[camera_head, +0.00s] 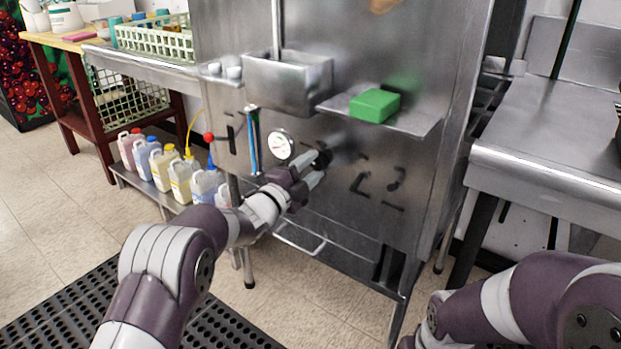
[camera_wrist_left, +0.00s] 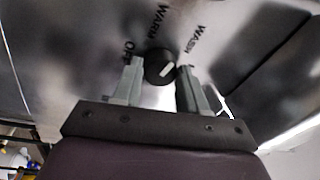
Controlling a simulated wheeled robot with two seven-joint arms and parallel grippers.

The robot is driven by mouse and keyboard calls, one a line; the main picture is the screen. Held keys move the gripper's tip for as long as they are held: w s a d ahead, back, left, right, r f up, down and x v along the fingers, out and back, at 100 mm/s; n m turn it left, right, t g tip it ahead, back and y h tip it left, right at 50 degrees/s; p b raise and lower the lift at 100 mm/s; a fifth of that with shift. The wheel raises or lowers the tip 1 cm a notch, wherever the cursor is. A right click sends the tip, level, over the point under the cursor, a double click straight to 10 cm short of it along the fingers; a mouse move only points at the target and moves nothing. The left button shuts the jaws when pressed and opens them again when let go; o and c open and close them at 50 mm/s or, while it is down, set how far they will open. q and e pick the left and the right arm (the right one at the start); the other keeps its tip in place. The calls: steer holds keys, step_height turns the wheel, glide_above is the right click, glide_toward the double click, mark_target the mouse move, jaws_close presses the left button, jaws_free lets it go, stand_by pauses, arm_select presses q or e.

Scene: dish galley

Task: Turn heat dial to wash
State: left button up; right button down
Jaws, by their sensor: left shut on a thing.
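The heat dial (camera_wrist_left: 159,67) is a round black knob with a white pointer mark on the steel front panel. Around it are the words OFF, WARM and WASH; the mark slants up to the right, toward the WASH side. My left gripper (camera_wrist_left: 160,78) has one finger on each side of the dial and is shut on it. In the head view the dial (camera_head: 323,158) is small and dark beside the fingertips of my left gripper (camera_head: 309,166). My right arm shows at the lower right; its gripper is out of view.
A round white gauge (camera_head: 279,146) sits left of the dial. A green block (camera_head: 374,105) lies on a small shelf above, beside a steel box (camera_head: 288,84). Several jugs (camera_head: 181,178) stand on a low rack at left. A steel counter (camera_head: 555,150) is at right.

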arm_select(q)
steer(key=shift+f+m+b, duration=0.1)
steer(key=shift+m+b, duration=1.05)
steer(key=shift+m, duration=0.65)
steer(key=o, duration=1)
steer(key=shift+o, duration=0.2)
steer(key=shift+a, duration=0.1)
steer(key=p+v, duration=0.3)
steer(key=v, duration=0.9)
steer(key=shift+s+a, duration=0.15)
steer(key=shift+a, duration=0.1)
